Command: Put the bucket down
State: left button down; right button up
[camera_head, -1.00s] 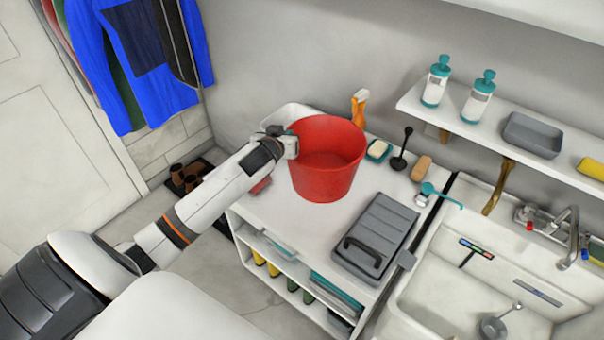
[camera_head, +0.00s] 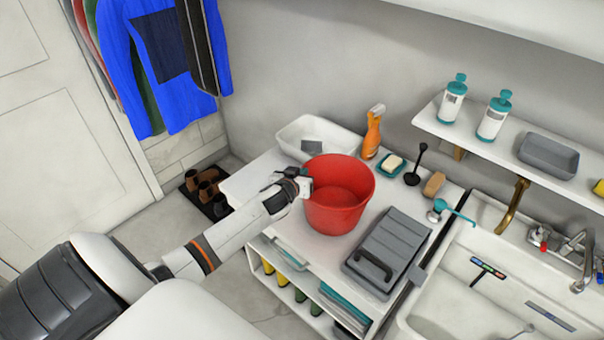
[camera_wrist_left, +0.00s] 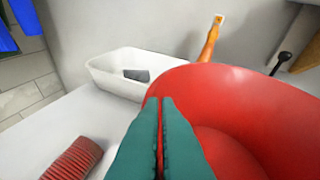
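The red bucket (camera_head: 338,215) is upright over the white cabinet top (camera_head: 248,183) in the head view, left of the grey case. I cannot tell whether its base touches the top. My left gripper (camera_head: 305,184) is at the bucket's left rim. In the left wrist view, the teal fingers (camera_wrist_left: 160,125) are closed together with the red bucket wall (camera_wrist_left: 240,105) between them. The bucket's far side and inside fill the right of that view. My right gripper is not in view.
A white basin (camera_head: 318,136), orange spray bottle (camera_head: 372,132) and soap dish (camera_head: 391,165) stand behind the bucket. A grey case (camera_head: 387,252) lies to its right, near the sink (camera_head: 470,285). A red ribbed object (camera_wrist_left: 72,160) lies on the left.

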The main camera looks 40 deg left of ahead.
pick_arm(q)
jog(key=c, duration=1.7)
grip_release()
jog(key=shift+f, duration=0.1)
